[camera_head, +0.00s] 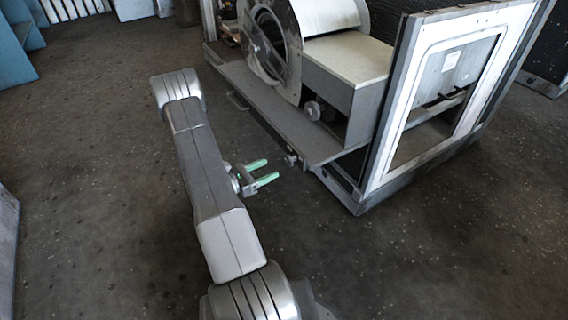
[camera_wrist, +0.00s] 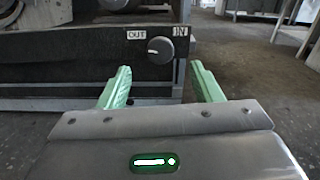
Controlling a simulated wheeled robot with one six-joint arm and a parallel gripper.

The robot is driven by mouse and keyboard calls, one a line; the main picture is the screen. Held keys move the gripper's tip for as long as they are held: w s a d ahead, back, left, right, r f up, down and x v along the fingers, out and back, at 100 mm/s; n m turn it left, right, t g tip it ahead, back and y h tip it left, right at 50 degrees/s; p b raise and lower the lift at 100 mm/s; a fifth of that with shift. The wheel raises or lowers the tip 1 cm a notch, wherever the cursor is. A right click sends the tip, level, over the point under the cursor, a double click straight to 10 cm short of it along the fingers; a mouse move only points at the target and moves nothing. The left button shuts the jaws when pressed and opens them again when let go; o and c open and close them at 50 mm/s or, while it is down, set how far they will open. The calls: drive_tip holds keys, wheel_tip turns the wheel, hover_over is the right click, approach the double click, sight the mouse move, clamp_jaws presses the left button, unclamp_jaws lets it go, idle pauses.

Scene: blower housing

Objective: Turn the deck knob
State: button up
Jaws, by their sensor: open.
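The deck knob (camera_wrist: 160,49) is a round dark knob with a light pointer line, on the dark front edge of the deck, between an OUT label (camera_wrist: 136,35) and an IN label (camera_wrist: 180,31). In the head view the knob (camera_head: 291,160) sticks out from the deck's front edge. My gripper (camera_head: 266,171) has green fingers and is open and empty, just short of the knob. In the wrist view the knob appears between and beyond the fingertips of my gripper (camera_wrist: 160,79), with a gap and no visible contact.
The deck (camera_head: 262,105) carries a blower housing (camera_head: 272,42) and another round knob or fitting (camera_head: 313,110). A framed panel (camera_head: 399,110) stands at the right. The floor in front is clear.

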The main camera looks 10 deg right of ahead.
sight(287, 160)
drive_tip(key=b+x, duration=0.1)
drive_tip(key=x, duration=0.6)
drive_tip(key=shift+w+d, duration=0.1)
drive_tip(key=shift+d, duration=0.15)
drive_tip(key=shift+c, duration=0.2)
drive_tip(key=c, duration=1)
